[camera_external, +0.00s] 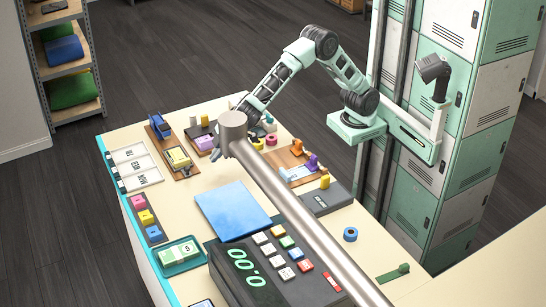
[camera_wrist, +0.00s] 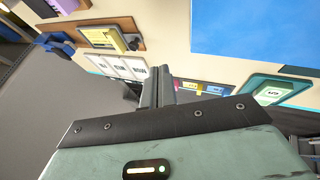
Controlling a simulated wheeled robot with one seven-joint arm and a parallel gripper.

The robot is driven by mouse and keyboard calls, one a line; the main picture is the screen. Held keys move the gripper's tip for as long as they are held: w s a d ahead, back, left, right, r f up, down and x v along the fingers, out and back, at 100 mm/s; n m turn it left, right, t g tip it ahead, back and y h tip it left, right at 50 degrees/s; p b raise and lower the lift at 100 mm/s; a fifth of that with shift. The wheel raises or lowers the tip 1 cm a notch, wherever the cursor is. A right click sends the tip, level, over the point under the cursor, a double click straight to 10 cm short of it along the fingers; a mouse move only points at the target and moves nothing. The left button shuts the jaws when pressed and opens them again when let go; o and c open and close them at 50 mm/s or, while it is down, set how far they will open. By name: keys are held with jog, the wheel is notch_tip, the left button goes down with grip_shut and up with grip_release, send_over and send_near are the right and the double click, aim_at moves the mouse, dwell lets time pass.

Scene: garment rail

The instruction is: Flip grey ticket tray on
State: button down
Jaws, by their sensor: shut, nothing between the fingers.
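I cannot tell for sure which thing is the grey ticket tray. A dark grey tray (camera_external: 157,237) with a pink, a yellow and a blue block lies at the counter's left edge. Its coloured blocks (camera_wrist: 190,87) show partly behind my fingers in the wrist view. A dark grey box (camera_external: 338,197) with a pale label and a yellow piece on top stands right of the blue mat. My gripper (camera_wrist: 160,72) is shut and empty above the counter's left side. In the external view, the metal rail partly hides it. No switch position can be made out.
The metal rail (camera_external: 310,220) crosses above the counter. A blue mat (camera_external: 232,210) lies mid-counter, beside a register (camera_external: 250,275) with coloured keys. White label cards (camera_external: 131,165) and a green tray (camera_external: 180,266) line the left edge. Wooden boards with coloured pieces stand behind; lockers (camera_external: 470,120) rise at right.

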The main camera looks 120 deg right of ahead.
aim_at(182, 161)
jog(key=shift+w+d+f, duration=0.15)
jog(key=shift+w+d, duration=0.3)
jog(key=shift+f, duration=0.1)
jog(key=p+x, duration=0.2)
jog(key=x, duration=0.8)
jog(key=shift+d, duration=0.15)
jog(key=shift+w+d+p, duration=0.15)
jog(key=shift+d+p, duration=0.55)
jog(key=shift+d, duration=0.55)
jog(key=shift+w+d+f, duration=0.15)
jog(key=shift+d, duration=0.45)
jog(key=d, duration=0.7)
jog(key=shift+d+b, duration=0.3)
jog(key=shift+b, duration=0.1)
